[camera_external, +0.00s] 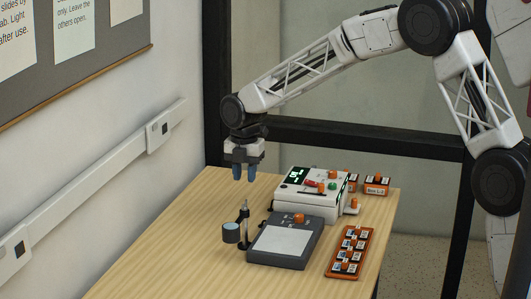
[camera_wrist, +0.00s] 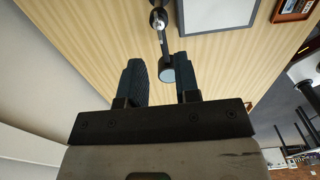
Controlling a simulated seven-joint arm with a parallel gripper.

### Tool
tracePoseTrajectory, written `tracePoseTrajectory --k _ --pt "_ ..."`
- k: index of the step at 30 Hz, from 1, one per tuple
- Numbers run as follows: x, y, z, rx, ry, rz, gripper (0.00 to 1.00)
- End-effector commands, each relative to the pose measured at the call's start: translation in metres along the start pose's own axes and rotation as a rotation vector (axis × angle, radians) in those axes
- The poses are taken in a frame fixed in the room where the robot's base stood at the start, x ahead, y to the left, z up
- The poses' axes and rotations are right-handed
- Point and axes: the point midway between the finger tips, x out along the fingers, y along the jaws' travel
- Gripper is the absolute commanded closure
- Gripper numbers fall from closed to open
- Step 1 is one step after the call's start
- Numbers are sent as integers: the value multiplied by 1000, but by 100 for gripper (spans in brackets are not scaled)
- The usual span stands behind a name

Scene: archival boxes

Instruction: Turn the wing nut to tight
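A small dark stand (camera_external: 245,222) rises beside the left edge of the grey light pad. A side arm on it carries a short blue-grey cylinder (camera_external: 230,233). The stand's top fitting shows in the wrist view (camera_wrist: 158,18), with the cylinder (camera_wrist: 167,72) near my fingers. I cannot clearly make out a wing nut; the small fitting on the post may be it. My gripper (camera_external: 244,178) hangs pointing down above the stand, apart from it. Its two blue fingers (camera_wrist: 158,68) are open with nothing held between them.
The light pad (camera_external: 258,254) has a white panel and an orange knob. Behind it stands a white device (camera_external: 305,203) with a green display and coloured controls. An orange slide tray (camera_external: 333,267) lies right; small orange boxes (camera_external: 376,185) stand behind. The table's left side (camera_external: 150,262) is clear.

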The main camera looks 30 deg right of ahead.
Motion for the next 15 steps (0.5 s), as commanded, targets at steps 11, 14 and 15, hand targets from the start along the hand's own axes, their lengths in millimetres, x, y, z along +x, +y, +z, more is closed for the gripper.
tracePoseTrajectory --k 11,14,15 --pt "2 2 0 -8 0 -1 70" --pt "3 2 0 -8 1 -1 70" --pt "4 2 0 -8 1 -1 70"
